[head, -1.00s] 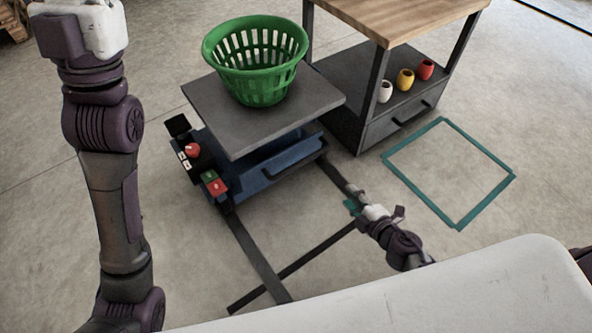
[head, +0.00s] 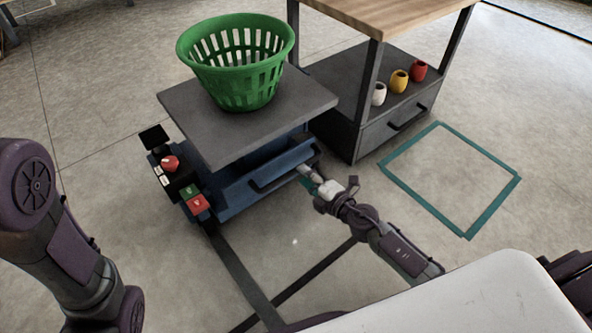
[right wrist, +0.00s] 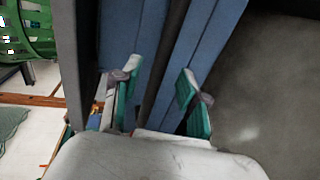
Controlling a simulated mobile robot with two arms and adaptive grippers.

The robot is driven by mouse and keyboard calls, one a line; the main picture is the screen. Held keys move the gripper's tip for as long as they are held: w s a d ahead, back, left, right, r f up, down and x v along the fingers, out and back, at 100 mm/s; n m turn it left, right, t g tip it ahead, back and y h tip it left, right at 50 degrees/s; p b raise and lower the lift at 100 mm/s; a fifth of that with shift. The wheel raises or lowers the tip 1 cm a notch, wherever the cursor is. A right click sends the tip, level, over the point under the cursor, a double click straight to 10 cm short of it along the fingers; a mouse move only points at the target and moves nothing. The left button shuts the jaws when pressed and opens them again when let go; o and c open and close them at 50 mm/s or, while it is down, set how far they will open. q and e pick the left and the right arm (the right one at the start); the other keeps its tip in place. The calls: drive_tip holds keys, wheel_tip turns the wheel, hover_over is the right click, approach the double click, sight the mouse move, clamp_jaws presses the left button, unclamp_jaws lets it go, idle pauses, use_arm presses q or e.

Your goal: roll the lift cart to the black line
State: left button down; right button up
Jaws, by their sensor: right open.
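A green basket (head: 236,75) stands on the platform. A black line (head: 318,268) crosses the floor in front of the cart, partly hidden by my right arm. My right gripper (head: 308,175) is at the right part of the handle. In the right wrist view, its teal fingertips (right wrist: 158,92) are open on either side of the dark bar (right wrist: 164,65). Only part of my left arm shows; its gripper is out of view.
Another dark strip (head: 240,275) runs from the cart towards me. A workbench with a wooden top (head: 400,12) stands behind, right of the cart; white, yellow and red cups are on its shelf. A teal square outline (head: 468,236) marks clear floor at right. Buttons (head: 192,195) sit at the cart's left corner.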

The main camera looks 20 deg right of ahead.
drive_tip(key=shift+b+x, duration=0.35)
drive_tip(key=shift+x, duration=2)
clamp_jaws()
